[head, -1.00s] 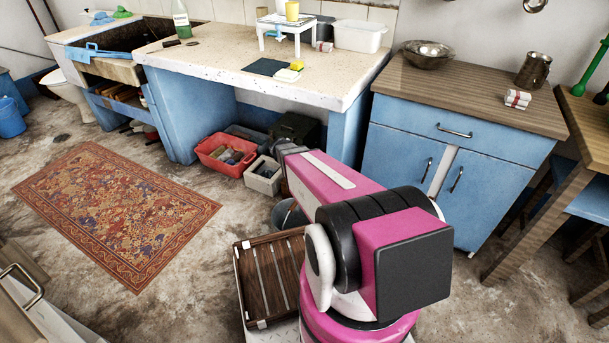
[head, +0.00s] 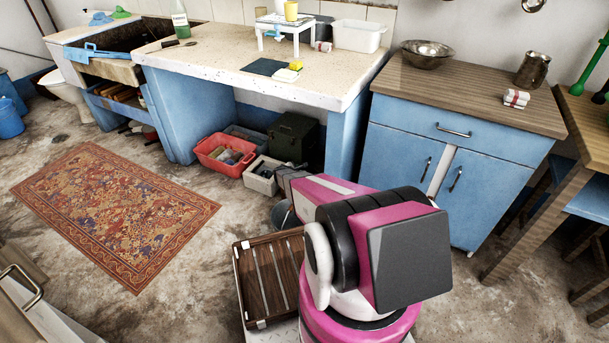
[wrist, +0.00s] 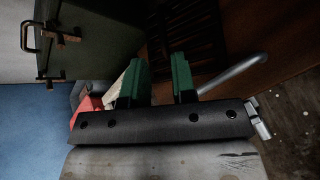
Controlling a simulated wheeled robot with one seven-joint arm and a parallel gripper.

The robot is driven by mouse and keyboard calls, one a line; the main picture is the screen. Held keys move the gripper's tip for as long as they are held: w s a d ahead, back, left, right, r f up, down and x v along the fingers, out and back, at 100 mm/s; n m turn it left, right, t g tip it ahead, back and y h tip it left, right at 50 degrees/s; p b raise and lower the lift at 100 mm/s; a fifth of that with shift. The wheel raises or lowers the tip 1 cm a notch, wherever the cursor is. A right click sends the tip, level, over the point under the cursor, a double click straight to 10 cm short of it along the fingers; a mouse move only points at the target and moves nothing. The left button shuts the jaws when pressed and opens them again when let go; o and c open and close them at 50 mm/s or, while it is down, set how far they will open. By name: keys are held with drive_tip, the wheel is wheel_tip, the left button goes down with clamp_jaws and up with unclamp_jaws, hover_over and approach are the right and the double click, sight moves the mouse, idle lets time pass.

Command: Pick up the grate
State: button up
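A dark slatted panel (wrist: 186,35), possibly the grate, shows dimly at the top of the wrist view, beyond my fingers against a brown surface. I cannot tell for sure that it is the grate. My gripper (wrist: 158,80) has two green fingers standing apart with nothing between them; it is apart from the panel, as far as I can see. In the head view my pink arm hides the gripper. No grate can be made out for certain there.
A dark green box (head: 293,138), red bin (head: 224,154) and pale bin (head: 263,176) stand under the counter (head: 215,62). A blue cabinet (head: 455,160) is at right. A wooden slatted tray (head: 268,280) sits beside my base. Open floor surrounds the rug (head: 115,210).

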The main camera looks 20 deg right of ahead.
drive_tip(key=x, duration=0.8)
drive_tip(key=shift+f, duration=0.2)
drive_tip(key=shift+s+r, duration=0.1)
drive_tip(key=shift+s, duration=0.05)
clamp_jaws()
